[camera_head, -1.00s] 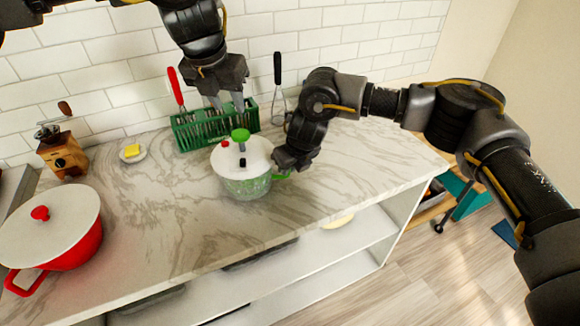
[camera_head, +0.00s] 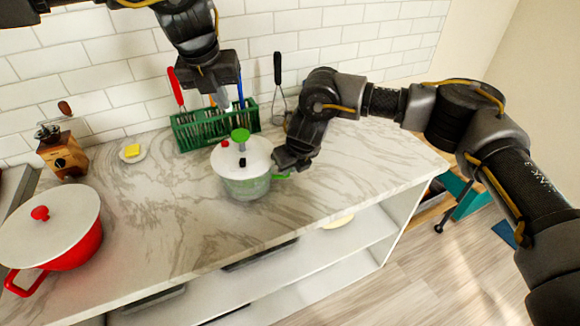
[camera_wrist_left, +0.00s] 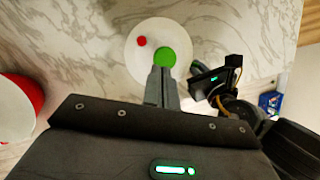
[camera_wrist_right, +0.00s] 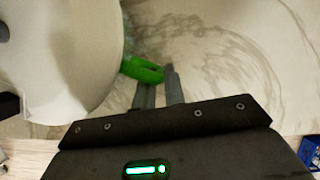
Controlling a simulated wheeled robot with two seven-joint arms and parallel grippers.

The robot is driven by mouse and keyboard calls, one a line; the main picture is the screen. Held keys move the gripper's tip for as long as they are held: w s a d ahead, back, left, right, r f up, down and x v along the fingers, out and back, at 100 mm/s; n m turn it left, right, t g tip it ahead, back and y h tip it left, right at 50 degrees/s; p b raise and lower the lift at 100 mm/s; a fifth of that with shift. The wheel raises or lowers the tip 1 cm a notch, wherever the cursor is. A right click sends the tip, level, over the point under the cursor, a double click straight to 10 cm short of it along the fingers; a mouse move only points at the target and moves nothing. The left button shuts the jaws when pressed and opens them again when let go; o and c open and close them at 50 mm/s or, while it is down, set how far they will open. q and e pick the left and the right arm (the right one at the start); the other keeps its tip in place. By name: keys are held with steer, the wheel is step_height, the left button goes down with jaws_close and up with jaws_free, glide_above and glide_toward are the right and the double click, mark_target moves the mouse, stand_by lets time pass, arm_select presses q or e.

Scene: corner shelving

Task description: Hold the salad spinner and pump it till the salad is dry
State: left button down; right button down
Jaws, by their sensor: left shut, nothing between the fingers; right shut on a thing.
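The salad spinner (camera_head: 246,184) stands upright on the marble counter, with a white lid (camera_head: 258,157), a clear greenish bowl, a green pump knob (camera_head: 240,135) and a small red button (camera_head: 225,143). My left gripper (camera_head: 227,106) is shut and empty above and behind the knob. In the left wrist view its closed fingers (camera_wrist_left: 161,84) point at the green knob (camera_wrist_left: 164,57), overlapping its lower edge; contact is unclear. My right gripper (camera_head: 281,167) is at the spinner's right side, shut on the green handle (camera_wrist_right: 143,70), which shows between its fingers in the right wrist view.
A green rack (camera_head: 190,135) with utensils stands behind the spinner by the tiled wall. A whisk (camera_head: 278,95) is right of it. A red pot (camera_head: 60,245), a coffee grinder (camera_head: 62,152) and a butter dish (camera_head: 132,153) are left. The counter front is clear.

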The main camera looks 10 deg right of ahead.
mark_target(238, 134)
arm_select(q)
steer(key=shift+w+d+f+n+g+h, duration=0.3)
steer(key=shift+f+n+h, duration=0.5)
steer(key=shift+n, duration=3)
steer(key=shift+w+d+f+n+g+h, duration=0.35)
steer(key=shift+f+n, duration=0.9)
steer(key=shift+n, duration=2.55)
steer(key=shift+w+d+f+n+g+h, duration=0.15)
steer(key=shift+d+f+n+g+h, duration=0.55)
steer(key=shift+n, duration=3.1)
steer(key=shift+a+f+t+y, duration=0.25)
steer(key=shift+a+f, duration=0.05)
steer(key=shift+f, duration=0.05)
steer(key=shift+f, duration=2.3)
steer(key=shift+r, duration=1.15)
